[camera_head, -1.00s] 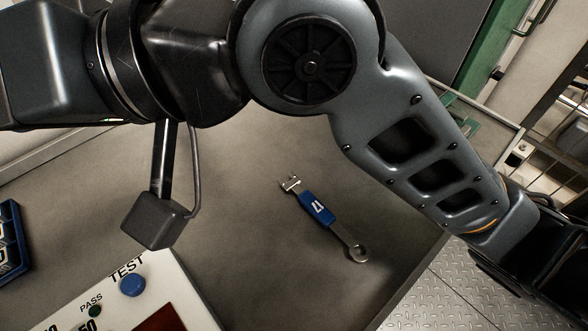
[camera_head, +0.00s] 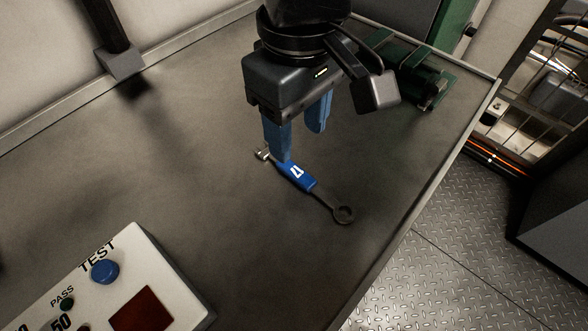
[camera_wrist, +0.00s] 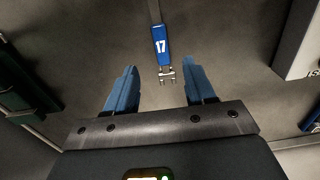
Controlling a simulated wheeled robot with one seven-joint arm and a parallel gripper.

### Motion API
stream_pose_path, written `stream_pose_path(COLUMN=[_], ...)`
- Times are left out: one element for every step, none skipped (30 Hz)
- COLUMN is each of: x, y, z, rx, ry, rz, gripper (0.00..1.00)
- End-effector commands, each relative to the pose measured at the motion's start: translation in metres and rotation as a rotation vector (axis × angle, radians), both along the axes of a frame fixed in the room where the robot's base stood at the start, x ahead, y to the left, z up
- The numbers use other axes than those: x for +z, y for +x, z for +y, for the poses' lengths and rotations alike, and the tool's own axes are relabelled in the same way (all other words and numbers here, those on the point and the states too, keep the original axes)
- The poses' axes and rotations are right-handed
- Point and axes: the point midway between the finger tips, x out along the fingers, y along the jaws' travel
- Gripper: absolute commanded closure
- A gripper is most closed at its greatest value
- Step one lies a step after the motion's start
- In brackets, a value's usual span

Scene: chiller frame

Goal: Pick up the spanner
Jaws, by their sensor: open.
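The spanner (camera_head: 297,175) lies flat on the grey bench top, with a blue grip marked 17, an open jaw end at upper left and a ring end at lower right. My gripper (camera_head: 299,145) has blue fingers that point down over the jaw end, and one finger overlaps the spanner in the head view. In the wrist view the spanner (camera_wrist: 161,46) lies ahead of my gripper (camera_wrist: 160,88), its jaw end closest, between the lines of the two spread fingers. My gripper is open and empty. The ring end is out of the wrist view.
A white test box (camera_head: 134,283) with a blue button stands at the lower left of the bench (camera_head: 180,170). A dark green device (camera_head: 428,82) stands at the bench's far right corner. The bench's right edge drops to a metal floor (camera_head: 450,240). The bench left of the spanner is clear.

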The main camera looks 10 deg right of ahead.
Motion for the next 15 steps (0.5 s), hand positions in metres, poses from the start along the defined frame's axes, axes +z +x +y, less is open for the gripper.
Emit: stream_pose_path(x=[-0.004,-0.007,-0.011,-0.014,-0.017,-0.021,-0.024,-0.027,-0.03,-0.034,-0.038,-0.044,-0.048,-0.053,-0.059], y=[0.0,0.0,0.0,0.0,0.0,0.0,0.0,0.0,0.0,0.0,0.0,-0.001,0.0,0.0,0.0], z=[-0.002,-0.002,-0.002,-0.002,-0.001,-0.001,-0.001,-0.001,0.0,0.0,0.001,0.001,0.002,0.002,0.003], rx=[-0.003,-0.003,-0.003,-0.003,-0.003,-0.002,-0.002,-0.002,-0.002,-0.001,-0.001,-0.001,-0.001,-0.001,-0.002], ry=[-0.006,-0.007,-0.007,-0.006,-0.006,-0.006,-0.005,-0.005,-0.005,-0.006,-0.005,-0.006,-0.005,-0.007,-0.004], rz=[0.001,0.0,0.0,0.001,0.001,0.001,0.0,0.0,-0.001,0.0,0.0,0.001,-0.001,-0.001,0.0], gripper=[0.46,0.46,0.46,0.46,0.46,0.46,0.46,0.46,0.46,0.46,0.46,0.46,0.46,0.46,0.46])
